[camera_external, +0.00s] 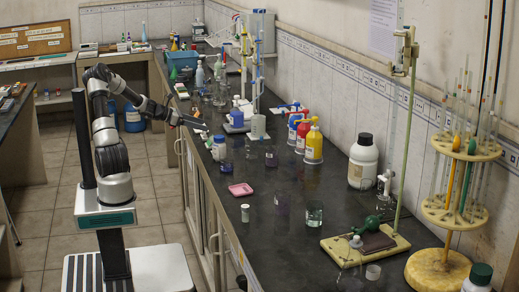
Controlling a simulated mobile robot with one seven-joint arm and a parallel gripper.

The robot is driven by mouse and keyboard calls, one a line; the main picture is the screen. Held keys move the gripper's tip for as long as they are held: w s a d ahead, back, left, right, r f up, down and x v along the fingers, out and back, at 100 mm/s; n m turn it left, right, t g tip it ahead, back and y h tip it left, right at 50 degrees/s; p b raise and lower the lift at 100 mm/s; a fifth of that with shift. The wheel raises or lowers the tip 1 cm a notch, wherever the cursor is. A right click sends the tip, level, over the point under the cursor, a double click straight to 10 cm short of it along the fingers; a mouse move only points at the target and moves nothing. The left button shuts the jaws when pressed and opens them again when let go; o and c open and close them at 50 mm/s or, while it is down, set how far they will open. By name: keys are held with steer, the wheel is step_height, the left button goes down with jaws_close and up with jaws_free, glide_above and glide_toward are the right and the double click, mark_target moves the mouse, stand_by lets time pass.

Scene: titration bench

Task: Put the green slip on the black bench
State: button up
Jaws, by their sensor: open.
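The black bench (285,250) runs along the wall from the front to the far end. My gripper (203,125) is over the bench's left edge, near the middle of its length. It is small and dark here, and its jaws look empty. Small pale and reddish items (200,134) lie at the bench edge just below it; I cannot tell what they are or whether they touch it.
Red and yellow bottles (314,145) line the wall side. Bare bench shows around the pink dish.

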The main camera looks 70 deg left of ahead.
steer(key=w+d+n+g+y, duration=0.1)
steer(key=w+d+n, duration=0.1)
steer(key=w+d+r+n+g+y, duration=0.1)
steer(key=w+d+n, duration=0.1)
steer(key=n, duration=0.1)
steer(key=w+d+r+n, duration=0.1)
steer(key=w+d+n, duration=0.1)
steer(key=w, duration=0.1)
steer(key=shift+d+g+y, duration=0.3)
steer(key=shift+g+y, duration=0.1)
steer(key=d+r+n+y, duration=0.1)
steer(key=d+r+n, duration=0.1)
steer(key=d+n, duration=0.1)
steer(key=s+d+r+n+g+y, duration=0.1)
steer(key=d+r+n, duration=0.1)
steer(key=d+n, duration=0.1)
steer(key=s+d+r+n+g+y, duration=0.1)
steer(key=d+r+n, duration=0.1)
steer(key=d+n, duration=0.2)
steer(key=shift+s+r+n, duration=0.15)
steer(key=shift+r+n, duration=0.1)
steer(key=shift+n, duration=0.25)
steer(key=s+d+n+g+h, duration=0.1)
steer(key=s+d+n+h, duration=0.2)
steer(key=s+d+n, duration=0.6)
steer(key=s+d+n+g+h, duration=0.2)
steer(key=s+d+n, duration=0.7)
steer(key=d, duration=0.9)
steer(key=shift+s+h, duration=0.4)
steer(key=shift+s, duration=0.75)
